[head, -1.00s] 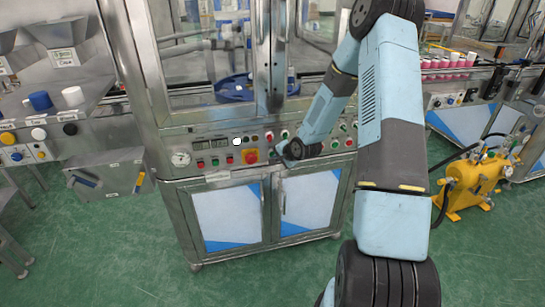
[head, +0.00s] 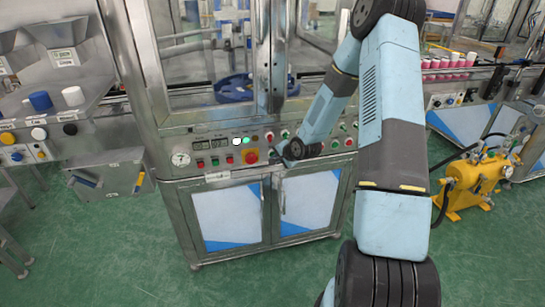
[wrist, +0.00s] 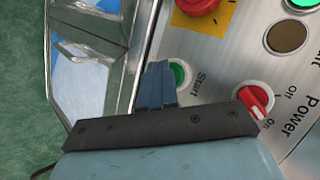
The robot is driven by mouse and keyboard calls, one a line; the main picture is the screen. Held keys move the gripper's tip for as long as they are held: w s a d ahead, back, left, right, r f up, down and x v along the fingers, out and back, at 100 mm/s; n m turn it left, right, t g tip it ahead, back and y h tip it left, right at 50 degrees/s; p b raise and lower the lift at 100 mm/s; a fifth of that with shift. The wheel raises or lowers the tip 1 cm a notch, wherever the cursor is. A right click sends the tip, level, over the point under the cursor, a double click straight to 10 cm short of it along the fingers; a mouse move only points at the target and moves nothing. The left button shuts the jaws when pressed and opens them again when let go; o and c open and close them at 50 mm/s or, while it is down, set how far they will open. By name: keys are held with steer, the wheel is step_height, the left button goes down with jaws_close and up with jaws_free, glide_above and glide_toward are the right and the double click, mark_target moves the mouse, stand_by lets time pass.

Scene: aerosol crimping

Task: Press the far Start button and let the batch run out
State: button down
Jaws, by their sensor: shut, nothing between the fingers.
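A green Start button (wrist: 179,73) shows in the wrist view on the grey panel (wrist: 225,70), with the word "Start" beside it. My gripper (wrist: 158,68) is shut and empty, its fingertips right at the button and covering part of it. I cannot tell whether they press it. In the head view my gripper (head: 277,154) is at the control panel (head: 220,165), just right of the red emergency stop (head: 250,157). A green lamp (head: 246,141) beside a white lamp (head: 237,142) is lit. A blue round part (head: 237,92) sits inside the glazed machine.
A red Power knob (wrist: 256,99) is close to the fingers' right in the wrist view. The red stop (wrist: 198,5) on yellow is above them. At right, pink cans (head: 455,62) stand in a row and a yellow pump unit (head: 470,180) is on the floor.

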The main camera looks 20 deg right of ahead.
steer(key=shift+s, duration=3.1)
